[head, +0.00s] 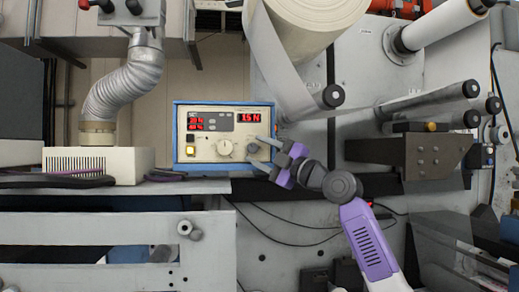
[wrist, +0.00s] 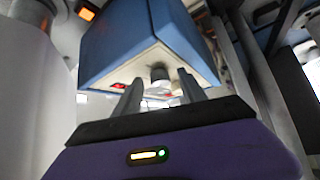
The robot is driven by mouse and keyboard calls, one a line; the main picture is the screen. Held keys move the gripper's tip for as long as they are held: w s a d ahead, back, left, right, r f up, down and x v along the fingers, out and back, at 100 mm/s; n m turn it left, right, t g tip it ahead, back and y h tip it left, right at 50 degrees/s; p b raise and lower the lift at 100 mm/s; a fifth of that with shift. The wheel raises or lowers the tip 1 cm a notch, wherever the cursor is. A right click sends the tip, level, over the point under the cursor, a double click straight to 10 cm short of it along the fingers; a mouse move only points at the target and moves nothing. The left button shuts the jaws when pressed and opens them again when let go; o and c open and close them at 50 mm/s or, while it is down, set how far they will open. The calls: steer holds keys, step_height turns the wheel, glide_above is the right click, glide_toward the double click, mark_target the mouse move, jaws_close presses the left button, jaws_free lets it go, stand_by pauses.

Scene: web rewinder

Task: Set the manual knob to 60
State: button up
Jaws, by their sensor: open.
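The control box (head: 205,155) has a cream front, a blue frame and red displays. I cannot read which is labelled manual. My gripper (head: 258,152) is open at the darker knob. In the wrist view, the box (wrist: 125,45) is seen from below, and a grey knob (wrist: 160,73) shows beyond and between my open fingers (wrist: 160,88). Contact cannot be told.
A white vented box (head: 98,165) with a grey flexible hose (head: 125,85) stands left of the control box. A web roll (head: 315,25) and a dark roller end (head: 332,96) are up to the right. A dark bracket (head: 420,157) is at right. A rail (head: 100,228) runs below.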

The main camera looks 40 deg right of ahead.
jaws_close()
steer(key=shift+f, duration=0.1)
steer(key=shift+b, duration=0.3)
steer(key=m+b, duration=0.1)
steer(key=f+m+t+h+b, duration=0.1)
steer(key=b, duration=0.1)
steer(key=shift+w+a+m+t, duration=0.1)
steer(key=shift+a+m+t, duration=0.05)
steer(key=shift+m+t, duration=0.15)
steer(key=m+h+b, duration=0.1)
steer(key=m+t+h+b, duration=0.1)
steer(key=m, duration=0.1)
steer(key=shift+w+a+m+t+b, duration=0.15)
steer(key=shift+m+t+b, duration=0.15)
steer(key=shift+b, duration=0.1)
steer(key=m+h, duration=0.3)
steer(key=m+t+h, duration=0.1)
steer(key=m+h, duration=0.1)
steer(key=m, duration=0.1)
steer(key=shift+w+a+h, duration=0.15)
steer(key=shift+a+h, duration=0.05)
steer(key=shift+h, duration=0.2)
steer(key=shift+w+a+m+g+h+p, duration=0.1)
steer(key=shift+m+g+h+p, duration=0.5)
steer(key=shift+m+h, duration=1.2)
steer(key=shift+a+m+g+h+p, duration=0.1)
steer(key=shift+m+g+h+p, duration=0.45)
steer(key=shift+m+h, duration=1.25)
steer(key=shift+d+m, duration=0.1)
steer(key=shift+m, duration=0.6)
